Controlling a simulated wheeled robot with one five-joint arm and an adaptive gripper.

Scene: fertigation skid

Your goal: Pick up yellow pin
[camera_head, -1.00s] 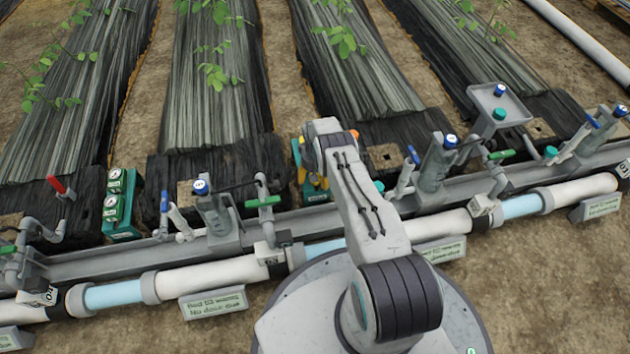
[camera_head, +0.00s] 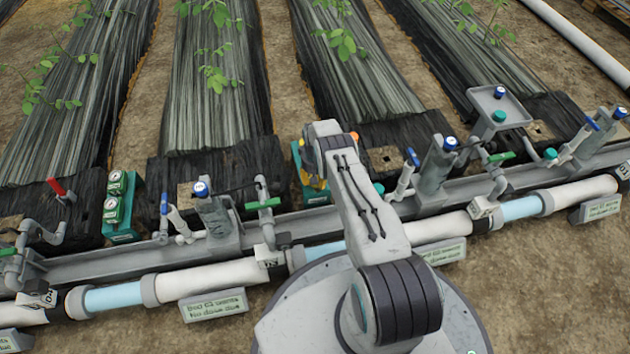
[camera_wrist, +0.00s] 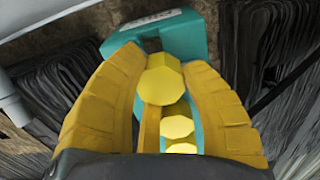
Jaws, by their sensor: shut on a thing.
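In the wrist view, a yellow pin (camera_wrist: 160,84) with a faceted round head stands between the two yellow fingers of my gripper (camera_wrist: 162,64). My gripper is shut on this pin. Two more yellow heads (camera_wrist: 177,127) show in a row behind it, nearer the palm. A teal holder (camera_wrist: 172,32) with a pale label lies beyond and beneath the fingers. In the head view, the teal holder (camera_head: 297,160) is partly hidden by my arm. My gripper (camera_head: 315,182) shows there only as a bit of yellow beside my arm, so the held pin cannot be made out.
A grey rail (camera_head: 110,262) with valves and a white pipe (camera_head: 225,277) run across in front of the beds. A teal box with gauges (camera_head: 121,207) stands left of the holder. Grey posts with blue caps (camera_head: 212,212) rise close on both sides of my arm.

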